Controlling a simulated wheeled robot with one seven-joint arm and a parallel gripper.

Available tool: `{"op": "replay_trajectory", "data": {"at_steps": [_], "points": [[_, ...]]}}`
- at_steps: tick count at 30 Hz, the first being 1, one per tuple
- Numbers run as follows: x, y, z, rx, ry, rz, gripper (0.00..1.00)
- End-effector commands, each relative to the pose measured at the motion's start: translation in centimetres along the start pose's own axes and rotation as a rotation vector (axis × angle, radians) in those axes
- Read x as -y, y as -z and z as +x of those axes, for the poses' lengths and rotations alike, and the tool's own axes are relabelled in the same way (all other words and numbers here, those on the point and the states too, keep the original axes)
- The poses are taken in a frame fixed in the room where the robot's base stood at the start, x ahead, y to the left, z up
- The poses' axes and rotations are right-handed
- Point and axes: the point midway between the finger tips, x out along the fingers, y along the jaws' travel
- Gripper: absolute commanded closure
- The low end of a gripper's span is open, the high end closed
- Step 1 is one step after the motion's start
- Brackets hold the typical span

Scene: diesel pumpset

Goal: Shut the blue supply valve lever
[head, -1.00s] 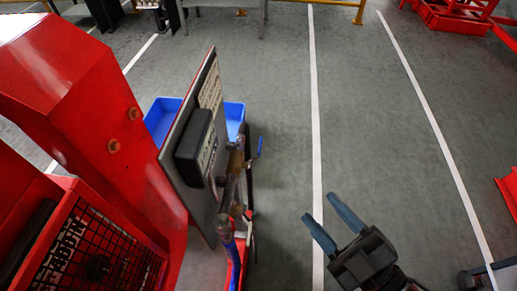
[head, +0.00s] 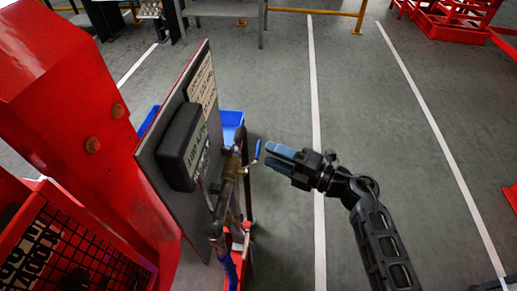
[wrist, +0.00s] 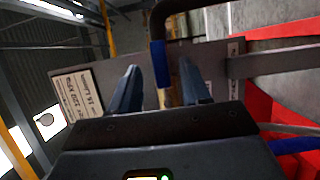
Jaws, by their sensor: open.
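The blue supply valve lever (head: 256,151) sticks out to the right from the brass valve and pipe (head: 231,168) beside the grey panel. My gripper (head: 267,156) is open, its two blue-grey fingers pointing left at the lever, with the tips close to it. In the wrist view my gripper (wrist: 160,90) shows its two fingers apart, and the blue lever (wrist: 160,65) appears upright between them. I cannot tell whether either finger touches the lever.
The grey panel (head: 160,150) carries a black box (head: 182,146) and a label plate (head: 202,87). A red machine frame (head: 75,90) stands at left. A blue bin (head: 231,122) lies behind the panel.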

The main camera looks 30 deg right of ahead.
Motion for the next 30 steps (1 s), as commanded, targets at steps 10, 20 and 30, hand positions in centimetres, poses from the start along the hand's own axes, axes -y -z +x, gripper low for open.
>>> {"op": "replay_trajectory", "data": {"at_steps": [10, 20, 30], "points": [[0.0, 0.0, 4.5, 0.000, -0.001, 0.001, 0.53], [0.0, 0.1, 5.0, 0.001, -0.001, 0.001, 0.53], [0.0, 0.0, 5.0, 0.001, -0.001, 0.001, 0.83]]}}
